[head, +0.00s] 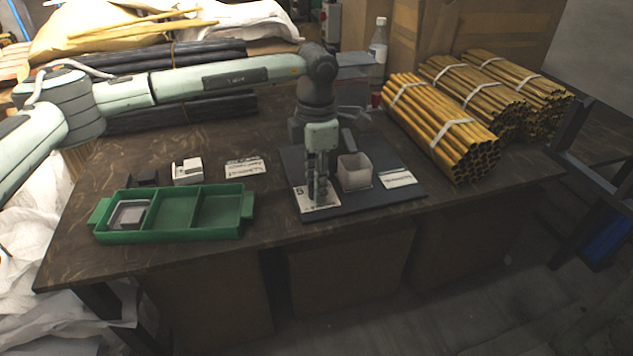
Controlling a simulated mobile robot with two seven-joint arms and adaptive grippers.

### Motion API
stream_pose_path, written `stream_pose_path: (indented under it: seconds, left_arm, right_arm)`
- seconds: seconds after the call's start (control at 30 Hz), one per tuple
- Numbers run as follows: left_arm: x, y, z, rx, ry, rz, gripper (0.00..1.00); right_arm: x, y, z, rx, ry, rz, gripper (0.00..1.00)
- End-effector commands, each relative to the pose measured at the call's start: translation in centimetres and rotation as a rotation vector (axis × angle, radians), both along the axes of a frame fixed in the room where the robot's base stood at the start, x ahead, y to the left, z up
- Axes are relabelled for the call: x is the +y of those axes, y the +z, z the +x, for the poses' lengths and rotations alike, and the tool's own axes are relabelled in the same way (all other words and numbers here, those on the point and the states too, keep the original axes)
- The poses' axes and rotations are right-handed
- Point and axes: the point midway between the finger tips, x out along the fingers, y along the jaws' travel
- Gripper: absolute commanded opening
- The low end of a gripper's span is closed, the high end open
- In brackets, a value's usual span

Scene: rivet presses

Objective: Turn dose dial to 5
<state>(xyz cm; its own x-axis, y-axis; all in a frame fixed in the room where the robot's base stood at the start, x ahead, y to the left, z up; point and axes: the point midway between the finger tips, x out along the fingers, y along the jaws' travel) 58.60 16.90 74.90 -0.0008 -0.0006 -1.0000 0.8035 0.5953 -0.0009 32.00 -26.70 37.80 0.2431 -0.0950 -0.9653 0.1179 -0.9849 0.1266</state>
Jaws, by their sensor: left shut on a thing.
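My left gripper (319,193) points straight down over the dark base board (388,202) on the table. Its fingers are close together at a white dial plate (333,201) on the board's front left part. The plate has a dark mark near its left edge, too small to read for certain. The dose dial's knob is hidden between and behind the fingers, and the gripper is shut on it. I cannot tell which number the dial points to. My right gripper is not in view.
An open pale box (355,171) stands on the board just right of my gripper, with a white label (398,179) beside it. A green divided tray (172,236) sits at the front left. Bundled yellow rods (440,125) lie at the right.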

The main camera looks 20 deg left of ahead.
Motion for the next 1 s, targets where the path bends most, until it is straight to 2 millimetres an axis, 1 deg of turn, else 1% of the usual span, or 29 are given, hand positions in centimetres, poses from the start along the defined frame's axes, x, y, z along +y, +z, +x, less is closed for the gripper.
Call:
stream_pose_path:
  seconds: [0.1, 0.27, 0.6, 1.0]
  left_arm:
    - [-0.1, -0.1, 0.0, -0.001, 0.056, -0.001, 0.00]
    - [-0.1, -0.2, 0.0, 0.000, 0.173, -0.001, 0.00]
    - [-0.1, -0.1, 0.0, 0.000, 0.492, 0.000, 0.00]
    - [0.0, 0.0, 0.0, -0.001, 0.872, -0.001, 0.00]
  right_arm:
    - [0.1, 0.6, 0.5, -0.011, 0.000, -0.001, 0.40]
    - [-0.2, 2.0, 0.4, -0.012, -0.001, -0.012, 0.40]
    - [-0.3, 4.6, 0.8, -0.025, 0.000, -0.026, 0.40]
    - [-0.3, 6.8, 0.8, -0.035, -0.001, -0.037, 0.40]
